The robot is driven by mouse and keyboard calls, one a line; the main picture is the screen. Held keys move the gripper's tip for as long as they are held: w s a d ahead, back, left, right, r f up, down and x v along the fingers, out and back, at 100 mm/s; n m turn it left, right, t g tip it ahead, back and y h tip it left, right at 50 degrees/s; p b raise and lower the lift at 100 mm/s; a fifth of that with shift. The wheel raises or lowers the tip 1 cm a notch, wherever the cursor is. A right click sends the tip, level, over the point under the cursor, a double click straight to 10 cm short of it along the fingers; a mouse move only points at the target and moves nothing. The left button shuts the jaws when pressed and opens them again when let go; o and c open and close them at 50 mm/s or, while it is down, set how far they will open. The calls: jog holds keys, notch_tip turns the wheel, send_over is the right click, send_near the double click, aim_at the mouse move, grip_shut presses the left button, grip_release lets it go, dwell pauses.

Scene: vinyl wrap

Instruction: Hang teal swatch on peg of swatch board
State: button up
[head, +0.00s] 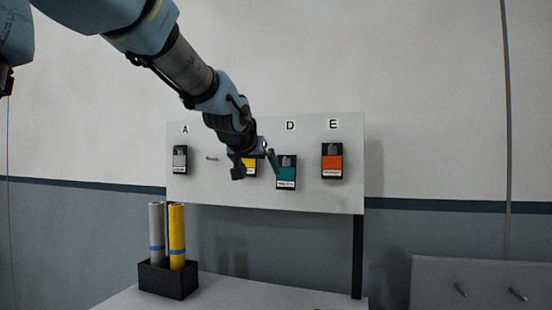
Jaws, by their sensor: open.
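The teal swatch (286,174) is a dark card with a teal face and a pale label strip. It is at the white swatch board (345,195), below the letter D. Whether it hangs on a peg there is hard to tell, as its peg is not clearly visible. My gripper (257,166) is open in front of the board, just left of the teal swatch, with one finger close to the swatch's left edge. My arm hides the board's middle and any letters there. A bare peg (211,158) sticks out between the A swatch and my gripper.
A grey swatch (180,159) is under A, an orange swatch (332,162) under E, and a partly hidden yellow swatch (250,167) behind my gripper. A black box (168,281) with grey and yellow rolls stands on the table (235,293). A grey panel with pegs (480,285) is at lower right.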

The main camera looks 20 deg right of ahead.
jog(key=h, duration=0.2)
send_near(285, 159)
jog(key=x, duration=0.2)
jog(key=shift+m, duration=0.4)
jog(key=p+x, duration=0.5)
jog(key=x, duration=0.4)
jog(key=shift+w+f, duration=0.15)
jog(key=shift+f, duration=0.05)
jog(key=shift+w+d+f, duration=0.35)
jog(key=shift+w+d, duration=0.05)
jog(key=shift+w, duration=0.05)
jog(key=c, duration=1.2)
jog(key=shift+c, duration=0.2)
jog(key=o, duration=1.2)
jog(key=shift+o, duration=0.2)
